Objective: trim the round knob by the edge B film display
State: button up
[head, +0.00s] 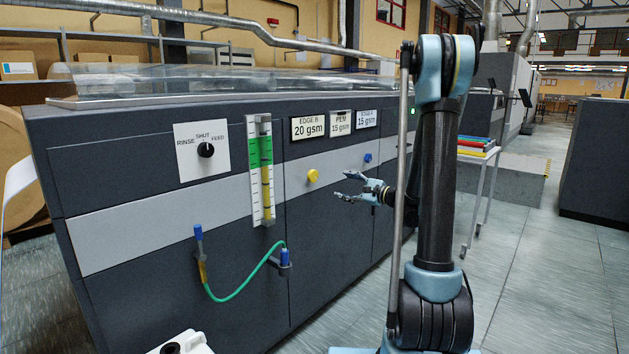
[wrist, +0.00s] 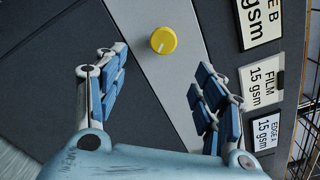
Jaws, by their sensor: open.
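The round yellow knob (head: 312,176) is on the light grey band of the dark machine front, below the EDGE B display (head: 309,127), which reads 20 gsm. In the wrist view the yellow knob (wrist: 163,40) shows a pale pointer line and lies between and beyond my fingertips. The EDGE B display (wrist: 258,20) is at the upper right there, rotated. My gripper (head: 343,186) is open and empty, to the right of the knob and apart from it. Both fingers of my gripper (wrist: 162,60) are spread in the wrist view.
FILM (head: 340,123) and EDGE A (head: 367,118) displays both read 15 gsm. A blue knob (head: 367,158) sits farther right. Left are a black RINSE/SHUT/FEED selector (head: 206,150), a green-yellow gauge (head: 266,168) and a green hose (head: 243,287).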

send_near(314, 177)
jog(key=x, duration=1)
jog(key=shift+w+r, duration=0.1)
jog(key=shift+w, duration=0.15)
jog(key=c, duration=1.1)
jog(key=shift+o, duration=0.2)
jog(key=shift+d, duration=0.1)
